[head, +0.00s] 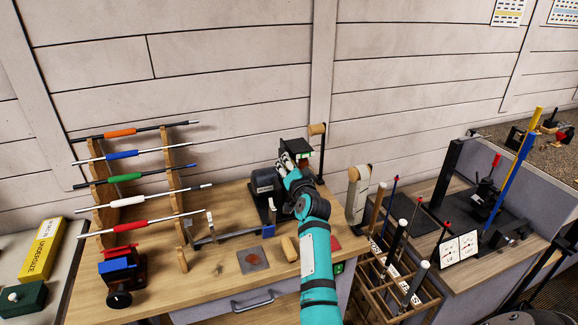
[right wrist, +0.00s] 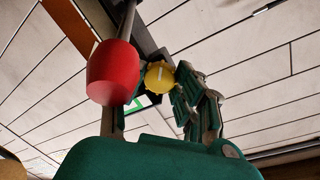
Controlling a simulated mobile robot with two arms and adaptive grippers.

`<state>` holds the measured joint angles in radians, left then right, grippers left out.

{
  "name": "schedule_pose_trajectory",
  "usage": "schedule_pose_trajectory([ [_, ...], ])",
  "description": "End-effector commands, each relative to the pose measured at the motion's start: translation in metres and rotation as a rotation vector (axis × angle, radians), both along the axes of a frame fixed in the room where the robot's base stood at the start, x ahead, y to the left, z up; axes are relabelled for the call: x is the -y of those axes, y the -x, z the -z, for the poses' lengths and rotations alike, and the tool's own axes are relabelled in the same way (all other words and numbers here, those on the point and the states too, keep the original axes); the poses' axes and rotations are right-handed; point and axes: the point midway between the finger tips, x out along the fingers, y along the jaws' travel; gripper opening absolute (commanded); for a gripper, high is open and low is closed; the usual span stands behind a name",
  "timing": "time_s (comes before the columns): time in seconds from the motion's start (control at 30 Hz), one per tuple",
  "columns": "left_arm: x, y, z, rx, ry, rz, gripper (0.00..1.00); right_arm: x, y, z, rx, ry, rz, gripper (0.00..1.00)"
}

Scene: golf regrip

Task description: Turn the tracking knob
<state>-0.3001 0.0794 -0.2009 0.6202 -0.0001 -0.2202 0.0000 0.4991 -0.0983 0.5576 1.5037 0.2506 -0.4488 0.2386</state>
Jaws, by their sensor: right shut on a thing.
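The tracking knob is yellow with a pale mark on its face (right wrist: 160,76). In the right wrist view it sits between the fingers of my right gripper (right wrist: 158,82), which is shut on it. A red rounded handle (right wrist: 112,73) on a grey rod is close in front and hides much of the left finger. In the head view my right gripper (head: 290,158) is at the upper part of the dark machine (head: 265,190) at the back of the wooden bench. The knob is hidden there by the gripper and arm. My left gripper is not in view.
A rack of clubs with coloured grips (head: 120,178) stands on the left of the wooden bench (head: 215,280). A small blue and red vise (head: 120,268) is at its front left. A club bin (head: 395,285) and a second bench (head: 480,265) are to the right.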

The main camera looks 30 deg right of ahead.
Motion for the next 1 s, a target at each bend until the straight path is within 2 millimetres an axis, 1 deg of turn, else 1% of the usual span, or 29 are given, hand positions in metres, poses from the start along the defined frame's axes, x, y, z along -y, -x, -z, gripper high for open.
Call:
schedule_pose_trajectory([
  [0.07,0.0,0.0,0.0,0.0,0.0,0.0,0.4,0.0,0.0,0.0,0.0,0.0,0.0,0.0],
  [0.1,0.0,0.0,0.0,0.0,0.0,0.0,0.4,0.0,0.0,0.0,0.0,0.0,0.0,0.32],
  [0.27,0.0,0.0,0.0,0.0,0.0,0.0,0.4,0.0,0.0,0.0,0.0,0.001,0.0,0.53],
  [0.3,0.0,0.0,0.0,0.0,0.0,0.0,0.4,0.0,0.0,0.0,0.0,0.001,0.0,0.55],
  [0.63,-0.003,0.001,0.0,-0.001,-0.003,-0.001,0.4,0.0,0.0,0.0,-0.001,0.002,0.0,0.55],
  [0.73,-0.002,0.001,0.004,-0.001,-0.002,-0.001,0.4,0.0,0.0,0.002,-0.006,0.027,0.0,0.55],
  [0.87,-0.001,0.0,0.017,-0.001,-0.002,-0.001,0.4,0.0,0.0,0.005,-0.035,0.151,-0.001,0.55],
  [1.0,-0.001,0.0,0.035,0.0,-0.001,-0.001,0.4,0.0,0.0,0.007,-0.086,0.361,0.0,0.55],
])
